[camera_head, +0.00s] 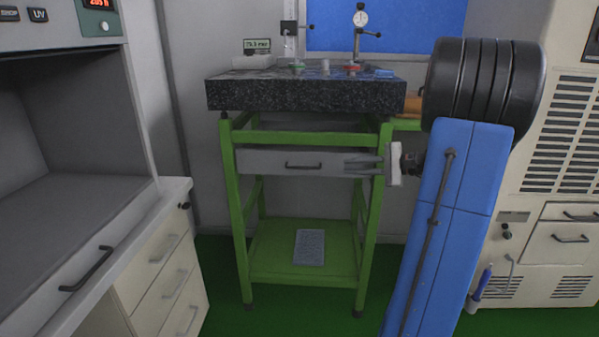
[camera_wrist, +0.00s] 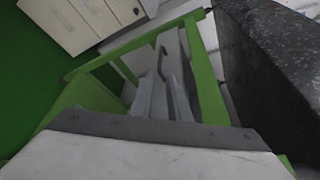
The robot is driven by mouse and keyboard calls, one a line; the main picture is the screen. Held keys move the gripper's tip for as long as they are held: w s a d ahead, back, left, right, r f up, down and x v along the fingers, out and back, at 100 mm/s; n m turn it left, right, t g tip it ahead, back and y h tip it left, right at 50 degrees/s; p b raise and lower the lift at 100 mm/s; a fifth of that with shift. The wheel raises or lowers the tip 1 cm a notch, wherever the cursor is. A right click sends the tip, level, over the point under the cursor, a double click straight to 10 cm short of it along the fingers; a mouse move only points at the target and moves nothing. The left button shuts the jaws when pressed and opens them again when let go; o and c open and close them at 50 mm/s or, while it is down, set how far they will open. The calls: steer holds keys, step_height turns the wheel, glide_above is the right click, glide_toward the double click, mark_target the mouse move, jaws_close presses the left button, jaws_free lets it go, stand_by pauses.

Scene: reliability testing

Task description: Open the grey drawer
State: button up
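The grey drawer (camera_head: 262,161) sits under the black granite slab in a green frame and looks shut. Its dark bar handle (camera_head: 303,165) is near the middle of its front. My gripper (camera_head: 348,164) is to the right of the handle, at about its height in the picture, with its fingers pointing left. The two fingers are apart with nothing between them. In the wrist view, my gripper (camera_wrist: 164,80) points toward the handle (camera_wrist: 161,58), which shows beyond the fingertips, apart from them. The drawer front (camera_wrist: 186,57) runs along the right finger.
The granite slab (camera_head: 300,95) carries gauges and small items above the drawer. Green legs (camera_head: 238,225) flank it, with a low green shelf (camera_head: 275,265) below. A white cabinet (camera_head: 160,265) stands left, a beige machine (camera_head: 560,200) right. The floor before the stand is clear.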

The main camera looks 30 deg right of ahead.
mark_target(310, 168)
steer(key=x, duration=1.7)
steer(key=shift+w+a, duration=0.1)
steer(key=shift+w, duration=0.05)
steer(key=shift+c, duration=0.6)
jaws_close()
stand_by(0.4)
